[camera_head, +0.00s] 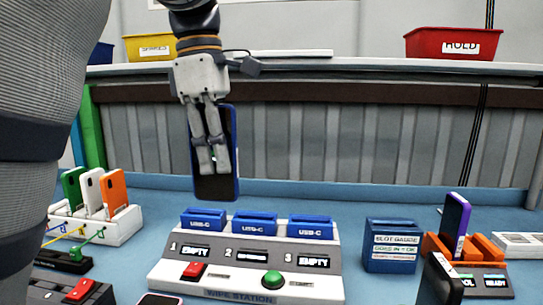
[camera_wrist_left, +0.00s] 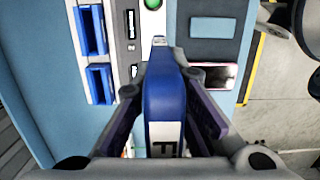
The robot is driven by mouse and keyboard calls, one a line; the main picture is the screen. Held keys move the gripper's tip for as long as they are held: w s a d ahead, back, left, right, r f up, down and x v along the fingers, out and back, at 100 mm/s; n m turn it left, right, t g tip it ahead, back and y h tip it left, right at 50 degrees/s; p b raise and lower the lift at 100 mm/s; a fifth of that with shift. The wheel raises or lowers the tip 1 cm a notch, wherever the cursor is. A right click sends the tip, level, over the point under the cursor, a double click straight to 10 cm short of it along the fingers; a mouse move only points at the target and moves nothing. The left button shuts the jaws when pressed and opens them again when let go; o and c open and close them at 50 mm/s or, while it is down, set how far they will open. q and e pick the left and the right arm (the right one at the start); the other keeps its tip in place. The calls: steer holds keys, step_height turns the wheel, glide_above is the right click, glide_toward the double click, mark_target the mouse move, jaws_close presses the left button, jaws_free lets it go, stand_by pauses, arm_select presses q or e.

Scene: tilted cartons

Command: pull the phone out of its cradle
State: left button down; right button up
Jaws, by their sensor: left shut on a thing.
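A phone (camera_head: 229,150) with a dark screen and blue edge hangs upright in my left gripper (camera_head: 211,165). The gripper is shut on it, with its fingers across the screen side. In the left wrist view the phone (camera_wrist_left: 165,110) shows as a blue edge with part of a label, between the fingertips (camera_wrist_left: 165,95). Its lower end shows just above the wipe station (camera_head: 225,283), apart from the blue USB-C cradles: left (camera_head: 203,219), middle (camera_head: 254,224) and right (camera_head: 310,228). Displays 1 and 3 read EMPTY; display 2 is too small to read. My right gripper is not identifiable.
A white rack (camera_head: 112,231) with several phones stands at left. At right are a blue slot gauge box (camera_head: 392,246) and an orange cradle (camera_head: 484,246) with a purple phone (camera_head: 455,222). A red HOLD bin (camera_head: 453,43) sits on the back shelf. The air around the held phone looks clear.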

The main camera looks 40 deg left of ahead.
arm_select(q)
steer(key=shift+r, duration=0.3)
steer(key=shift+r, duration=3.65)
